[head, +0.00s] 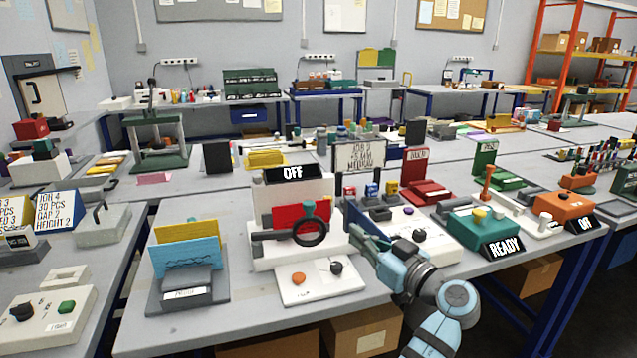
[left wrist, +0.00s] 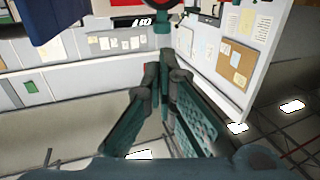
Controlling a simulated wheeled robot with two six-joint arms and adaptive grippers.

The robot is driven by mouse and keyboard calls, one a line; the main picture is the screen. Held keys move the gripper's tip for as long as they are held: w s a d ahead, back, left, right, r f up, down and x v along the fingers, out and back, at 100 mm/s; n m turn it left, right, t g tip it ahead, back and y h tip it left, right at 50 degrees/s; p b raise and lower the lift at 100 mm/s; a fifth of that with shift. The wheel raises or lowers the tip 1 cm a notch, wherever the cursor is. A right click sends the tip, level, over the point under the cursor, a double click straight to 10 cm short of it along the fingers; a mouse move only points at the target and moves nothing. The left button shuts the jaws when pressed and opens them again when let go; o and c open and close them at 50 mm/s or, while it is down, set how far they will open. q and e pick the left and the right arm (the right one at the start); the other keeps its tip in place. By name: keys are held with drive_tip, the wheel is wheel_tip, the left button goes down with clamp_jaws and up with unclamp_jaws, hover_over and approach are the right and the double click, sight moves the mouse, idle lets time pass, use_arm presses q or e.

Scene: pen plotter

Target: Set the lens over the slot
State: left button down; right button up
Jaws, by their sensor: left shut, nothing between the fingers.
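The lens appears as a dark ring (head: 310,232) with a thick handle pointing left. It sits in front of the white device (head: 268,205) with a red panel and a black OFF sign on top. A small green knob stands above the ring. I cannot make out a slot behind it. My left gripper (head: 350,208) is just right of the ring, apart from it, shut and empty. In the left wrist view its fingers (left wrist: 160,75) are together, and a dark round part shows at the top edge. My right gripper is not in view.
A white control box (head: 320,282) with an orange button stands in front of the device. A grey holder (head: 185,290) with blue and yellow cards is left of it. Right are a white box with a black knob (head: 418,235) and a green READY unit (head: 478,230).

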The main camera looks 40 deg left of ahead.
sight(310, 209)
use_arm(q)
drive_tip(key=a, duration=0.4)
drive_tip(key=w+a, duration=0.1)
drive_tip(key=a, duration=0.4)
drive_tip(key=a+f, duration=0.1)
drive_tip(key=a, duration=0.3)
drive_tip(key=shift+w+a+b, duration=0.2)
drive_tip(key=shift+a+b, duration=0.1)
drive_tip(key=shift+b, duration=0.05)
